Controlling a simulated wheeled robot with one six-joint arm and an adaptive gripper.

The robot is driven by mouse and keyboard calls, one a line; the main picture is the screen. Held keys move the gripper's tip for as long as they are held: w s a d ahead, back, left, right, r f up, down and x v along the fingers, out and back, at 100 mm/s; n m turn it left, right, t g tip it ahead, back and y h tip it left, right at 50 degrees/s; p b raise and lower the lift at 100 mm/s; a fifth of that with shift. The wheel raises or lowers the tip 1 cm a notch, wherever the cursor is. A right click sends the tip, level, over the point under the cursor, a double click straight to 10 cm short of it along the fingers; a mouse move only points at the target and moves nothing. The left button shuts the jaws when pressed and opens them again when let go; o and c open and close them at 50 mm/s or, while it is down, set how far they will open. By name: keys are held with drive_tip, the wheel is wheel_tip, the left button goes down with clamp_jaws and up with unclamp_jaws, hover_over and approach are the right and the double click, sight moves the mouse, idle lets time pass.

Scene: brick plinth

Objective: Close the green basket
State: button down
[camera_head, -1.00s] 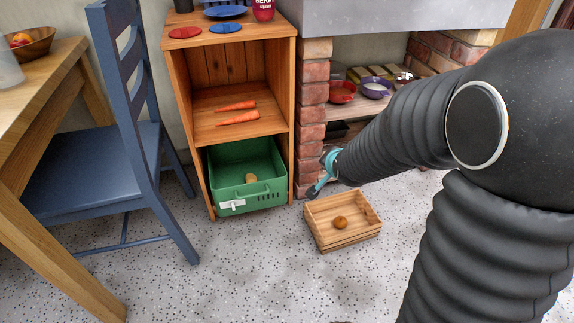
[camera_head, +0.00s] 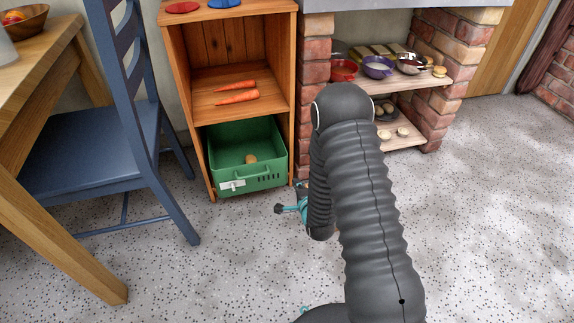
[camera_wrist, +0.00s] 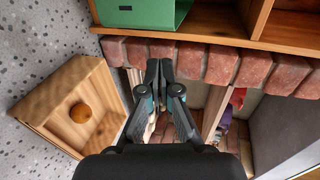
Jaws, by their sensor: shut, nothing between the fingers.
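The green basket (camera_head: 250,178) sits in the lower compartment of the wooden shelf (camera_head: 296,60), its front sticking out past the shelf's front edge. A small brownish round item (camera_head: 250,159) lies inside it, and a white label is on its front. Part of the basket also shows at the top of the wrist view (camera_wrist: 140,14). My gripper (camera_head: 279,209) is in front and to the right of the basket, apart from it. In the wrist view my gripper (camera_wrist: 159,68) has its fingers together with nothing between them.
A wooden crate (camera_wrist: 62,88) with a round item (camera_wrist: 81,113) is on the floor near my gripper; my arm hides it in the head view. A brick plinth (camera_head: 315,90) stands right of the shelf. A blue chair (camera_head: 90,160) stands left. Front floor is clear.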

approach(285, 160)
drive_tip(key=x, duration=0.5)
drive_tip(key=shift+w+a+f, duration=0.1)
drive_tip(key=shift+f, duration=0.2)
drive_tip(key=shift+w+a, duration=0.2)
drive_tip(key=shift+w, duration=0.5)
